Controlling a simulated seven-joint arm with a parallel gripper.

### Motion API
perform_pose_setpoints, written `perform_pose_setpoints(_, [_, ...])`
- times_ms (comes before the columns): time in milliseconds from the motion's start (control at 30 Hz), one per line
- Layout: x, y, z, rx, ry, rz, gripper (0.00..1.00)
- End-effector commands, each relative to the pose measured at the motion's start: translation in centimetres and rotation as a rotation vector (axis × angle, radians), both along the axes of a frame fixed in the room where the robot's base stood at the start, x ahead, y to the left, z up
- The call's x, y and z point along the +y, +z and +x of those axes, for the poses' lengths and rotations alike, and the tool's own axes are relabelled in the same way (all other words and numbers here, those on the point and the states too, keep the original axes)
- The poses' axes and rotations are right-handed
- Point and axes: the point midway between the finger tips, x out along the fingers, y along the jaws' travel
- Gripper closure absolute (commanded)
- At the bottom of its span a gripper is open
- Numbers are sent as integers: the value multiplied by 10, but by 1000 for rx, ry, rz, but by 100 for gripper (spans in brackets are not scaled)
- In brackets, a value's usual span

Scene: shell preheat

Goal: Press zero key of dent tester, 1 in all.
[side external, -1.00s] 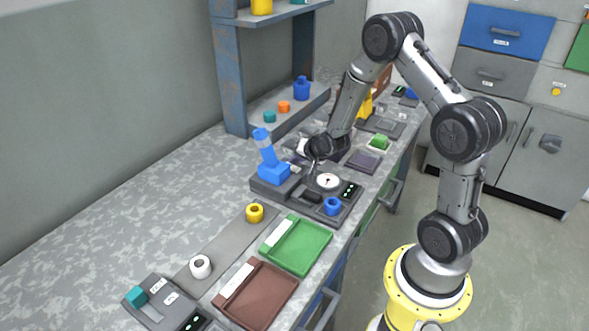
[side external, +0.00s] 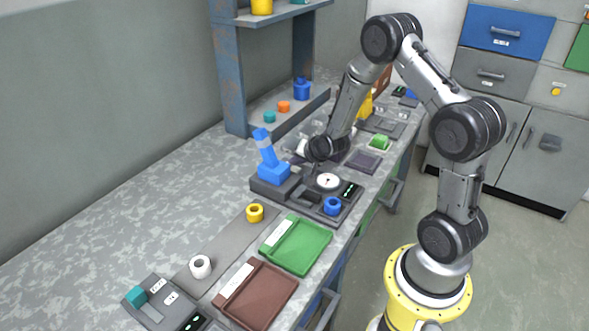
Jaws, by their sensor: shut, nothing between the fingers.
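A dark grey device, which I take to be the dent tester (side external: 267,189), stands mid-bench. It carries a blue upright part (side external: 268,160), a round white dial (side external: 328,181) and a small display with green figures (side external: 350,190). My gripper (side external: 315,171) points down over the far side of the device, close behind the dial. It is small and dark here; its fingers are shut and empty. I cannot make out the zero key or whether the fingertips touch anything.
A green tray (side external: 322,262) and a brown tray (side external: 283,308) lie nearer. A shelf rack (side external: 235,85) stands behind. The left of the bench is clear.

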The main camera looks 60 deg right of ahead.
Motion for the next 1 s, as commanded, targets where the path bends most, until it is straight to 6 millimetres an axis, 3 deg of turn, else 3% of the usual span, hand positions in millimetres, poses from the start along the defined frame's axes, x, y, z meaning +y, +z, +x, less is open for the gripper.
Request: perform_pose_setpoints(1000, [0, -10, 0, 0, 0, 0, 100])
